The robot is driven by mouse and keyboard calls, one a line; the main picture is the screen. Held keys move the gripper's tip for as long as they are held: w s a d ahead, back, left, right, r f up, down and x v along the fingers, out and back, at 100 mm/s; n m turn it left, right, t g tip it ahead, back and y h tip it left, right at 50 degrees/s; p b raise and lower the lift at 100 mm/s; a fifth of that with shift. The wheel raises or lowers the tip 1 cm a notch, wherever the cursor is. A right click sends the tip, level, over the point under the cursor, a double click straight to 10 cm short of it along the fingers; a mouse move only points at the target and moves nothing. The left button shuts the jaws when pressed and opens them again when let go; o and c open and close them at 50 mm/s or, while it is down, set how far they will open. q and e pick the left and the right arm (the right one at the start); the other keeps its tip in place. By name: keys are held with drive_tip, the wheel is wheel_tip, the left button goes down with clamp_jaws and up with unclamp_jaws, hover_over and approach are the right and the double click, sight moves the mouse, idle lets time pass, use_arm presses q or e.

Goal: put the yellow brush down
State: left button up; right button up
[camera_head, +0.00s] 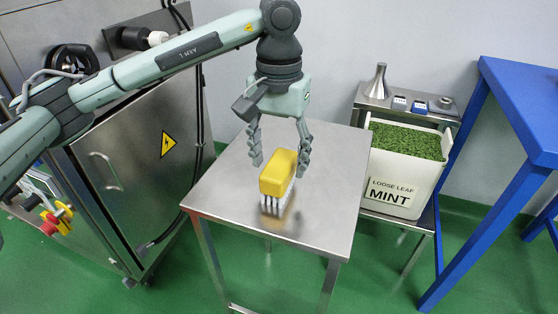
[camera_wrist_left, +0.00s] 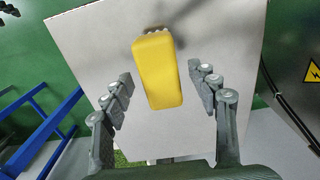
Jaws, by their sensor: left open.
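The yellow brush (camera_head: 279,174) stands on the steel table (camera_head: 327,210), its yellow back up and its pale bristles down. In the left wrist view the brush (camera_wrist_left: 158,72) lies between the two fingers with a gap on each side. My left gripper (camera_head: 281,163) is open just above and around the top of the brush. The fingers of my left gripper (camera_wrist_left: 159,92) do not appear to touch the brush. My right gripper is in neither view.
A white bin of green mint (camera_head: 404,175) stands right of the table, with a metal funnel (camera_head: 377,84) behind it. A steel cabinet (camera_head: 137,165) is on the left and a blue frame (camera_head: 518,105) on the right. The tabletop around the brush is clear.

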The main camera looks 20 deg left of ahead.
sight(279, 163)
use_arm(q)
wheel_tip(279, 163, up, 11)
drive_tip(key=shift+f, duration=0.15)
idle(0.5)
